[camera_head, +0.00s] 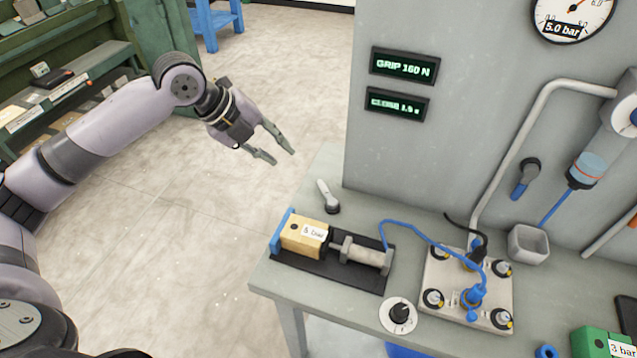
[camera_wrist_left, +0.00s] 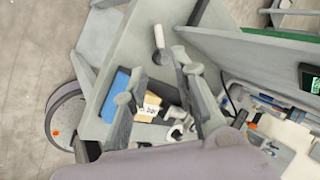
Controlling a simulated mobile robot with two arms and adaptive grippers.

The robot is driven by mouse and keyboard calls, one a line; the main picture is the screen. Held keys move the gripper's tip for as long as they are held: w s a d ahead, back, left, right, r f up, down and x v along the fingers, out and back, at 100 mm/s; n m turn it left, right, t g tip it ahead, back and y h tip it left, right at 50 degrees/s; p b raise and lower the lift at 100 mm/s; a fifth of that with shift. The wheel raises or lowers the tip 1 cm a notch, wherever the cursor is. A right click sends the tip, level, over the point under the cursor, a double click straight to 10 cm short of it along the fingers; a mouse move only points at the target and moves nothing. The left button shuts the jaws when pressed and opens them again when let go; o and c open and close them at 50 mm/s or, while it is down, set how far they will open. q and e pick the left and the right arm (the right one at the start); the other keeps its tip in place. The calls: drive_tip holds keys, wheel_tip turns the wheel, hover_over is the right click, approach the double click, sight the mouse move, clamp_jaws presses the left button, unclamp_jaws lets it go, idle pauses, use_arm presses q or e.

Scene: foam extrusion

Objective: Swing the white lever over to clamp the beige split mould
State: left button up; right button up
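The beige split mould (camera_head: 304,236) sits on a black base plate (camera_head: 342,275) at the left end of the table, with a blue block (camera_head: 281,232) at its left and a grey cylinder (camera_head: 366,256) at its right. The white lever (camera_head: 327,196) stands just behind the mould, tilted up on a dark pivot. My left gripper (camera_head: 283,157) is open and empty, in the air to the left of the table, behind and above the lever. In the left wrist view the lever (camera_wrist_left: 159,37) and the partly hidden mould (camera_wrist_left: 148,108) show beyond the fingers. My right gripper is not in view.
A valve plate (camera_head: 468,290) with blue and black hoses lies right of the mould, and a round dial knob (camera_head: 399,313) in front. A grey panel wall (camera_head: 440,150) rises behind the table. The floor to the left is clear.

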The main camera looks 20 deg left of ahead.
use_arm(q)
drive_tip(key=p, duration=0.2)
approach(322, 187)
drive_tip(key=shift+m, duration=0.3)
drive_tip(key=x, duration=0.8)
drive_tip(key=shift+w+d+f, duration=0.1)
drive_tip(key=shift+w+f, duration=0.05)
drive_tip(key=shift+f, duration=0.1)
clamp_jaws()
